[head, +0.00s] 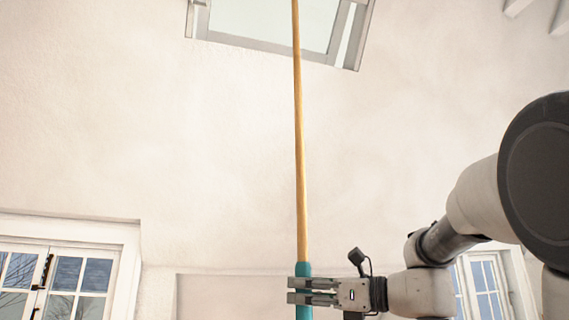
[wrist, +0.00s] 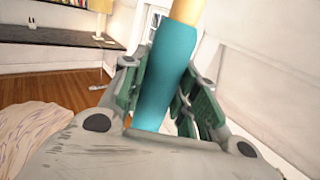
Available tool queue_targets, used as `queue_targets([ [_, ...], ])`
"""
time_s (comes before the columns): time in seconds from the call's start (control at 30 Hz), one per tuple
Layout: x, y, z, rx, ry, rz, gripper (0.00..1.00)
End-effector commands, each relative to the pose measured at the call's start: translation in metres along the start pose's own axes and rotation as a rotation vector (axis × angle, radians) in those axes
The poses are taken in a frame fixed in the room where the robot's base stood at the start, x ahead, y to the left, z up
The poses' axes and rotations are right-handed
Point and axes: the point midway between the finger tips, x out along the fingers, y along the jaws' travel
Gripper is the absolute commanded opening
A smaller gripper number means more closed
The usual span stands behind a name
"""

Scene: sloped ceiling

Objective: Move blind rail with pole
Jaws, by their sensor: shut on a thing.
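A long wooden pole (head: 299,160) with a teal grip stands nearly upright in the head view. Its upper part runs up in front of the skylight (head: 270,22) in the sloped ceiling and leaves the top of the picture. My gripper (head: 305,290) is shut on the teal grip near the bottom of the head view. In the wrist view the teal grip (wrist: 166,75) sits between my gripper's fingers (wrist: 165,100). The pole's top end is out of view, so I cannot tell whether it touches a blind rail. No rail shows clearly.
A paned window (head: 60,280) is at the lower left and another (head: 485,285) is at the lower right behind my arm. The wrist view shows a dark shelf (wrist: 50,37), a wooden floor (wrist: 65,77) and a pale draped cloth (wrist: 40,140).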

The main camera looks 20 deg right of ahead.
Motion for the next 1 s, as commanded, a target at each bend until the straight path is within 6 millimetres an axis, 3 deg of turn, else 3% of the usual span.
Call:
queue_targets([
  [0.2,-0.006,0.008,0.013,-0.007,-0.004,0.000,0.00],
  [0.73,-0.010,0.012,0.017,-0.006,-0.003,0.001,0.00],
  [1.0,-0.017,0.021,0.030,-0.008,-0.004,0.000,0.00],
])
